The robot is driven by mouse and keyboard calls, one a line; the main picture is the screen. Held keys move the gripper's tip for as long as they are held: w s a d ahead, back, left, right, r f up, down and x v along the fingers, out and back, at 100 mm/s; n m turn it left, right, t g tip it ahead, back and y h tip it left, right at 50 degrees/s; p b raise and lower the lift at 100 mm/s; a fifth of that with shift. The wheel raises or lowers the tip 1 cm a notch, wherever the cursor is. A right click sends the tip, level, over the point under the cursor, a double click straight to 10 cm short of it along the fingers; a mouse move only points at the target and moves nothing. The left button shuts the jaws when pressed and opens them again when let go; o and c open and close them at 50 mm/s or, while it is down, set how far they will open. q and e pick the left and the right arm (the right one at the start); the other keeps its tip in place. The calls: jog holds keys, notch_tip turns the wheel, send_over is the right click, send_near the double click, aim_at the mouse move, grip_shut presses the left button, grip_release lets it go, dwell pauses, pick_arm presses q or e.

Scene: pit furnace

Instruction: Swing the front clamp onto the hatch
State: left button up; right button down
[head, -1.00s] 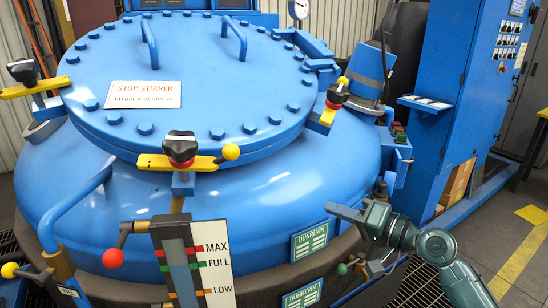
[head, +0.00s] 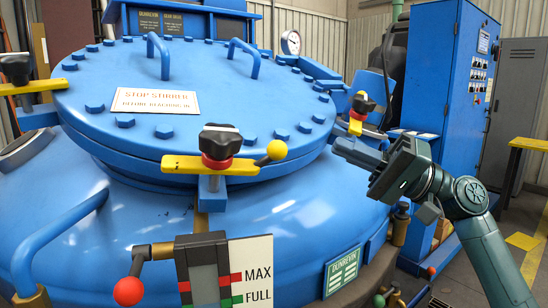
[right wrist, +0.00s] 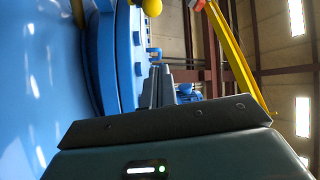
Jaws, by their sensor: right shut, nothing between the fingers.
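The front clamp's yellow bar (head: 240,168), with a black knob over a red collar, stands at the near edge of the round blue hatch (head: 260,95). The bar lies sideways along the hatch rim, and its yellow ball (head: 277,150) points right. My right gripper (head: 345,148) is shut and empty, to the right of the ball and apart from it, beside the hatch's right rim. Its closed fingers (right wrist: 160,88) also show in the right wrist view, with a yellow ball (right wrist: 152,7) at the top edge. My left gripper is out of view.
Another clamp (head: 358,112) stands at the hatch's right edge, close behind my right gripper, and one (head: 22,80) at the left. A level gauge (head: 205,265) and a red-balled lever (head: 128,290) are below the front clamp. A blue cabinet (head: 450,90) stands at right.

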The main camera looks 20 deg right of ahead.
jog(key=shift+s+d+r, duration=0.1)
jog(key=shift+s, duration=0.05)
jog(key=w+a+r+p, duration=0.1)
jog(key=a+p, duration=0.2)
jog(key=a, duration=0.6)
jog(key=shift+w+a+r+p, duration=0.15)
jog(key=shift+r+p, duration=0.1)
jog(key=shift+p, duration=0.15)
dwell(0.6)
